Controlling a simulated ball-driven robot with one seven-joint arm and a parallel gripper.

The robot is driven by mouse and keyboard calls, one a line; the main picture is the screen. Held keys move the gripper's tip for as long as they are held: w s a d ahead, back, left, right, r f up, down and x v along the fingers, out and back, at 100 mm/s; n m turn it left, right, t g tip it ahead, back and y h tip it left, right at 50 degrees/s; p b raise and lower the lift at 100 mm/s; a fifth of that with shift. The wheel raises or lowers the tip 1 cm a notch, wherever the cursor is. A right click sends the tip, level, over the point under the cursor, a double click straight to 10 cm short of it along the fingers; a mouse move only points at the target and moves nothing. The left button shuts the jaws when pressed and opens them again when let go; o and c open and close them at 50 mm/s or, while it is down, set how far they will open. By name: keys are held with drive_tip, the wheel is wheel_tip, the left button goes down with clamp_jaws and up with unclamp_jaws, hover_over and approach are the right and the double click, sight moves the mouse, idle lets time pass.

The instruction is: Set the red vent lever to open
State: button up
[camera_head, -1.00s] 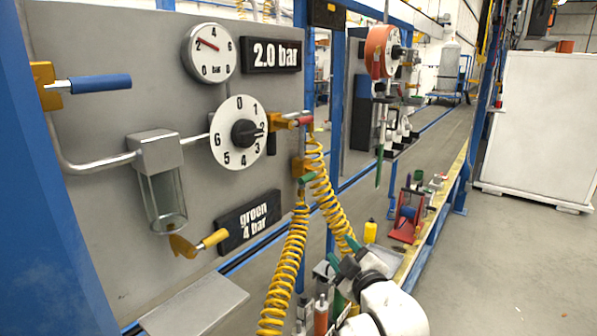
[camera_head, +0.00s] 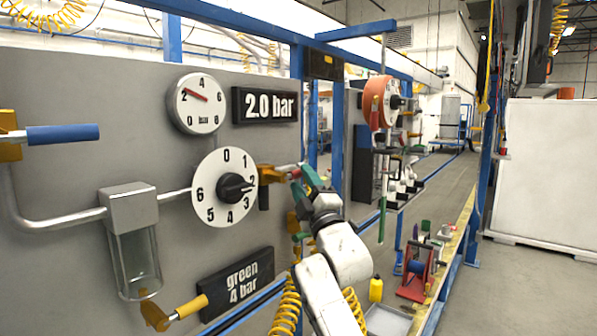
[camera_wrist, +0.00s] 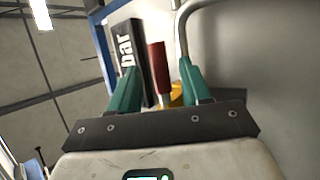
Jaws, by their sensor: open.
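The red vent lever (camera_head: 287,170) sticks out to the right from a yellow valve body (camera_head: 266,175), right of the numbered dial. My gripper (camera_head: 303,178), with green fingers, is raised at the lever's right end. In the wrist view the red lever (camera_wrist: 158,66) shows between the two open fingers, with the yellow valve (camera_wrist: 176,96) behind it. A gap shows on both sides of the lever. How deep the lever lies between the fingers I cannot tell. The gripper partly hides the lever's end in the head view.
The numbered dial (camera_head: 210,205) and 2.0 bar sign (camera_head: 265,105) are close on the left. A blue-handled valve (camera_head: 62,134) and a yellow-handled lever (camera_head: 190,307) are on the same panel. Yellow coiled hoses (camera_head: 286,308) hang below my arm. Open floor lies to the right.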

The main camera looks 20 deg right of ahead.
sight(298, 174)
drive_tip(key=shift+x, duration=1.65)
clamp_jaws()
